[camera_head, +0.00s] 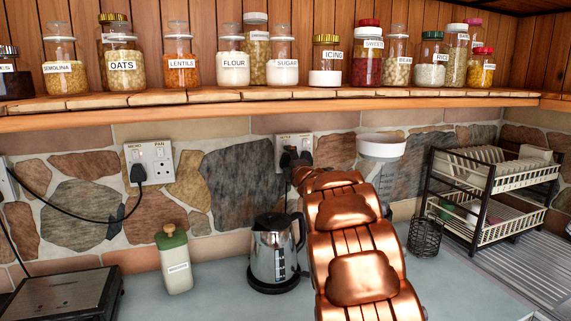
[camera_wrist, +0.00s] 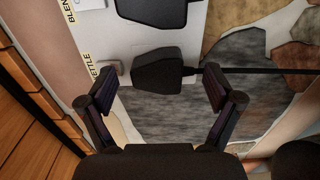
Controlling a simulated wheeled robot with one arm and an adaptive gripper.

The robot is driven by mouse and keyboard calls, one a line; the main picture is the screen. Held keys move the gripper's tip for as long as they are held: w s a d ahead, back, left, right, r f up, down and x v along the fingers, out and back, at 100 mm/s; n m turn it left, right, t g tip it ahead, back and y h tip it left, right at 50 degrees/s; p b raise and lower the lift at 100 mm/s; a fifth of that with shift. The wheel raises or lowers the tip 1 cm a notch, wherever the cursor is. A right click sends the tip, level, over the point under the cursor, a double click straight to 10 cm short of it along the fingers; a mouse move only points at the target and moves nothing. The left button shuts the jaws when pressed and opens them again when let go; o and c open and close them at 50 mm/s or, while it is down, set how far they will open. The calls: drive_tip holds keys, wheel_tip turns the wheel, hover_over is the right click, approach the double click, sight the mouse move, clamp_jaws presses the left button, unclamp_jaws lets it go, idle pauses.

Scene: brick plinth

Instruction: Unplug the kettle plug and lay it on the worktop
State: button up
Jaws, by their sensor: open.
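The kettle plug (camera_wrist: 162,72) is black and sits in the white double socket (camera_wrist: 196,32) by the KETTLE label in the wrist view. Its cord runs off to the right. My gripper (camera_wrist: 162,82) is open, one finger on each side of the plug, with visible gaps to both. In the head view my copper arm reaches to this socket (camera_head: 281,140), and my gripper is mostly hidden there. The steel kettle (camera_head: 274,252) stands on the grey worktop (camera_head: 222,292), left of my arm.
A second black plug (camera_wrist: 152,10) sits close by in the same socket. Another socket (camera_head: 160,153) with a plug is further left. A green-lidded canister (camera_head: 175,262), a black wire holder (camera_head: 425,237) and a dish rack (camera_head: 490,215) stand around. The wooden shelf (camera_head: 240,106) of jars hangs above.

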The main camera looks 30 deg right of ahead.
drive_tip(key=shift+c, duration=0.2)
drive_tip(key=shift+r, duration=0.2)
drive_tip(key=c, duration=1.5)
drive_tip(key=shift+s, duration=0.1)
drive_tip(key=shift+f+b+v, duration=0.15)
drive_tip(key=shift+b+v, duration=0.35)
drive_tip(key=shift+v, duration=0.9)
drive_tip(key=shift+f+b+v, duration=0.1)
drive_tip(key=shift+b+v, duration=0.35)
drive_tip(key=shift+v, duration=1)
drive_tip(key=shift+s, duration=0.1)
drive_tip(key=shift+a, duration=0.1)
